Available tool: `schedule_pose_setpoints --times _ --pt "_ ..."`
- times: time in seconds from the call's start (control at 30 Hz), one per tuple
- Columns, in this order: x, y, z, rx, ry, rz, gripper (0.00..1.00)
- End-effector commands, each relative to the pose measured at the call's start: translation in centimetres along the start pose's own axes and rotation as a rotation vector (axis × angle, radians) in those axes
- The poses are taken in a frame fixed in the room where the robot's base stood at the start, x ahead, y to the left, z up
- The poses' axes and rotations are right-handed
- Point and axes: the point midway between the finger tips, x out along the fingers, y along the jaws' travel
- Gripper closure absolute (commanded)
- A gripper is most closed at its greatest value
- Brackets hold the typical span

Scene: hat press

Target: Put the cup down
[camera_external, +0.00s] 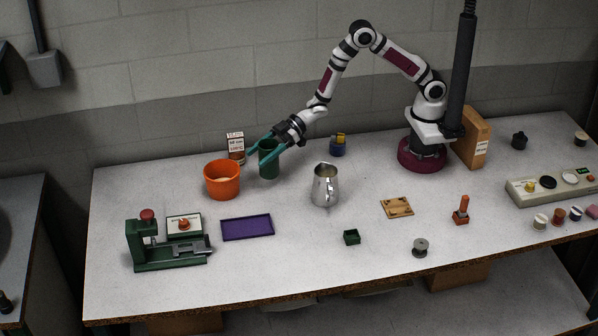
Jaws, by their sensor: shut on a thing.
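A dark green cup (269,167) stands upright at the back left of the table, just right of an orange bucket. My gripper (265,150) reaches it from the right, with its teal fingers on either side of the cup's upper part. The gripper is shut on the cup. The cup's base looks at or very close to the tabletop; I cannot tell if it touches. Part of the cup's rim is hidden behind the fingers.
The orange bucket (222,180) is close on the cup's left. A metal pitcher (325,186) is to the right, a purple tray (247,227) in front, and a green press (165,250) at the front left. Table between cup and tray is clear.

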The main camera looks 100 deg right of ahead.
Motion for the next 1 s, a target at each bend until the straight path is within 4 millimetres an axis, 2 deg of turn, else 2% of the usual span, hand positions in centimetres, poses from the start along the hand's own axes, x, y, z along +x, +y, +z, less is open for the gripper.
schedule_pose_setpoints --times 0.1,0.3,0.67,0.7,0.83,1.0 --pt "1.2 -0.8 0.7 0.002 -0.001 0.000 0.90" --pt "2.6 -0.8 3.9 0.002 -0.002 0.000 0.90" --pt "2.8 -0.8 4.3 0.001 0.000 0.001 0.90" --pt "2.8 -0.8 4.3 0.001 0.000 0.001 0.22" --pt "2.8 -0.8 4.3 0.001 0.000 0.001 0.00" --pt "2.7 -0.8 4.3 0.001 0.000 0.000 0.00"
